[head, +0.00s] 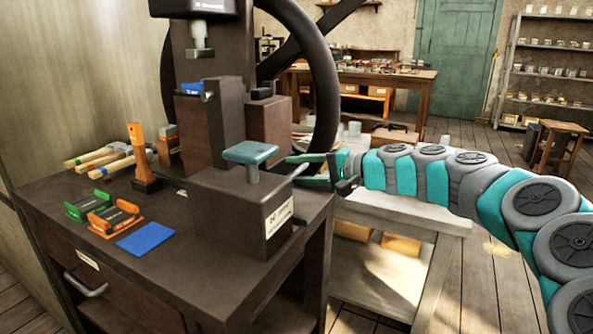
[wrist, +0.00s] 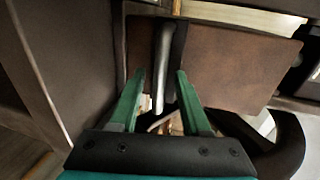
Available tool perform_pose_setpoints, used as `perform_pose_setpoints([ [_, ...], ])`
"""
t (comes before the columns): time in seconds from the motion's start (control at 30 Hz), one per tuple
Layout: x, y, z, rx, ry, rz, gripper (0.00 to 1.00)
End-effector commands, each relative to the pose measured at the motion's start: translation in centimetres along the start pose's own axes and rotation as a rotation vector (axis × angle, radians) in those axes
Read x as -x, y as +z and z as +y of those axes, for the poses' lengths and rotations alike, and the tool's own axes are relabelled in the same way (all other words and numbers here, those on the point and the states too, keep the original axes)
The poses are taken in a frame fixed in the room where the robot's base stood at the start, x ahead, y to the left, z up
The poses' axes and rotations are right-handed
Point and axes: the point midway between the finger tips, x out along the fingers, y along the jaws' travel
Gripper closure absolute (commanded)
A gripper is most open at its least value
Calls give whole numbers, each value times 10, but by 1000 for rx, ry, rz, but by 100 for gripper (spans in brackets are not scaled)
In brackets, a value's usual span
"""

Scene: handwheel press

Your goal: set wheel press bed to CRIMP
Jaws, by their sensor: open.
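The wheel press stands on a dark workbench, with its large dark handwheel (head: 326,75) behind and to the right of its column. A dark block (head: 225,205) at the front carries a teal plate (head: 250,153) on a short post. The block's side bears a pale label (head: 279,215), too small to read. A grey metal lever (head: 299,171) sticks out at the block's right side; it also shows in the wrist view (wrist: 163,55). My gripper (head: 296,171) is open beside the block, its green fingers (wrist: 160,75) either side of the lever's end. Contact cannot be told.
A green holder (head: 88,205), an orange holder (head: 115,217), a blue pad (head: 145,239) and an upright orange tool (head: 141,155) occupy the bench's left. A low pale table (head: 420,215) stands under my arm. A wooden workbench (head: 360,77) is at the back.

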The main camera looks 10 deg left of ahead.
Motion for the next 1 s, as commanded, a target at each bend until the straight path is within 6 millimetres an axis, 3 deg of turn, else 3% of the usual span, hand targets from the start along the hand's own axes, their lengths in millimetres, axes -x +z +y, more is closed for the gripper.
perform_pose_setpoints([
  [0.3, 51, 0, 1, 0, -1, 2, 53],
  [0.43, 64, -1, 1, -1, 0, 2, 53],
  [1.0, 70, 0, 0, 0, 0, -1, 53],
])
